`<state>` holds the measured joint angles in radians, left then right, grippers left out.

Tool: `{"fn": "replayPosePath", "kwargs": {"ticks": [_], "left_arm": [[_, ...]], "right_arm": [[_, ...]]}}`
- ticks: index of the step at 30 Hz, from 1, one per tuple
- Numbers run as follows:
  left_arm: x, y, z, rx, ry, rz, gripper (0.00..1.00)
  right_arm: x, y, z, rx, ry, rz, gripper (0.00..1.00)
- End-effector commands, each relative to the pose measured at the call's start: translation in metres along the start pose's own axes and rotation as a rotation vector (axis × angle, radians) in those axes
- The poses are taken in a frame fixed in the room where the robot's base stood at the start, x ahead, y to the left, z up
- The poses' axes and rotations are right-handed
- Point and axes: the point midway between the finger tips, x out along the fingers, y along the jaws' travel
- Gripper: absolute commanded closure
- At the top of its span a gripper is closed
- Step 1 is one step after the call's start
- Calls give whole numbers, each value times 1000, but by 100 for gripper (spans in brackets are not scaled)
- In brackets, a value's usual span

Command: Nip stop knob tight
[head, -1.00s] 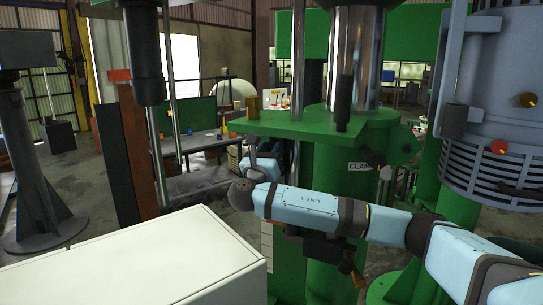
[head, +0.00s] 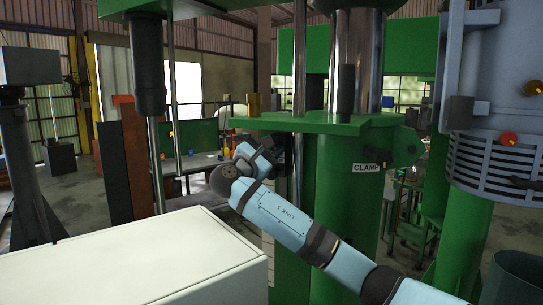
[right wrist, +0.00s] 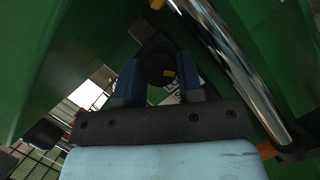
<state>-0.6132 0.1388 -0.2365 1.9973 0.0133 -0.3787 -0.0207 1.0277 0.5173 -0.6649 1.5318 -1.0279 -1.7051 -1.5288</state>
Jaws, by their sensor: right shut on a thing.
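The stop knob (right wrist: 157,68) is a dark round piece with a small yellow mark, between the two blue fingers of my right gripper (right wrist: 160,82) in the right wrist view. The fingers are shut on it from both sides, and part of it is in shadow. A polished steel rod (right wrist: 232,70) runs slanting to the right of the fingers. In the head view my right gripper (head: 277,152) is beside the thin vertical rod (head: 299,75), below the green bracket (head: 330,124). The knob cannot be made out there. My left gripper is not in view.
The green column (head: 345,215) with a CLAMP label stands right of the gripper. A grey-blue motor housing (head: 495,100) is at the right. A white cabinet top (head: 140,262) fills the lower left. A workbench (head: 195,162) stands behind.

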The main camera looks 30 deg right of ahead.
Motion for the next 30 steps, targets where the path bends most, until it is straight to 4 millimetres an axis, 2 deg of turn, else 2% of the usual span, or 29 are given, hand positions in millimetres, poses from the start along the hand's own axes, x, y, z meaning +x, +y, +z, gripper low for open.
{"fn": "replayPosePath", "kwargs": {"ticks": [18,19,20,30], "left_arm": [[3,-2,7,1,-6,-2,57],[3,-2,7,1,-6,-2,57],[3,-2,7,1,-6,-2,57],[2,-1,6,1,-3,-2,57]], "right_arm": [[0,1,2,45,-1,-17,89],[0,1,2,45,-1,-17,63],[0,1,2,45,-1,-17,56],[0,1,1,43,0,-17,55]]}}
